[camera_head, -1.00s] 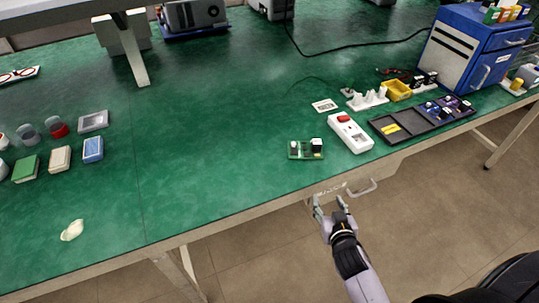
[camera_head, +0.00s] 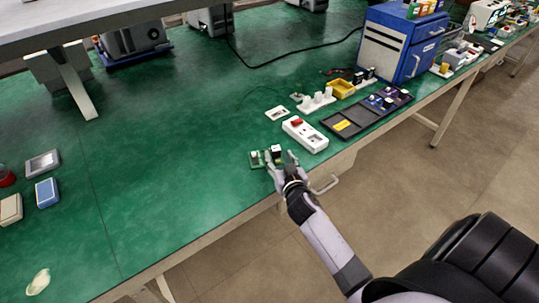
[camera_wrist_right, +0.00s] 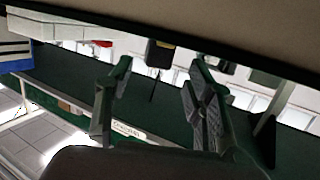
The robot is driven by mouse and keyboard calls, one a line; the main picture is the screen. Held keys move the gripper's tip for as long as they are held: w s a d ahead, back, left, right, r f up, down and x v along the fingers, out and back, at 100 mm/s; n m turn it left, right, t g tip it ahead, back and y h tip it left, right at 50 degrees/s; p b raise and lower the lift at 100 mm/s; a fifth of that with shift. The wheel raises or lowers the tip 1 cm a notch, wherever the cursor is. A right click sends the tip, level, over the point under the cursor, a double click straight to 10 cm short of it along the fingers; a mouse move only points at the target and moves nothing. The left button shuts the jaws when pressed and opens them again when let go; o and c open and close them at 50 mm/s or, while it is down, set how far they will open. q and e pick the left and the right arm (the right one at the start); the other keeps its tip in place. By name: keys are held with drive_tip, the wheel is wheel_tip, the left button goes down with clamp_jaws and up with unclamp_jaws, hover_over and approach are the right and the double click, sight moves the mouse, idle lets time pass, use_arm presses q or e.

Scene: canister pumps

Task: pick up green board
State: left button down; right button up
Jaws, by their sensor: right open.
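The green board (camera_head: 257,160) lies on the green table near its front edge. It carries a white part and a black block with a white top. My right gripper (camera_head: 280,161) is open at the board's right and front side and hides part of it. Whether it touches the board I cannot tell. In the right wrist view the two fingers of the right gripper (camera_wrist_right: 157,100) stand apart with nothing between them. A dark block (camera_wrist_right: 160,53) shows beyond the fingertips, perhaps the one on the board. My left gripper is not in view.
A white power strip (camera_head: 305,135) with a red switch lies just right of the board.

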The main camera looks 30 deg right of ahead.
sight(277, 152)
drive_tip(key=shift+x, duration=2.75)
drive_tip(key=shift+d+r, duration=0.1)
drive_tip(key=shift+r, duration=0.05)
drive_tip(key=shift+s, duration=0.1)
clamp_jaws()
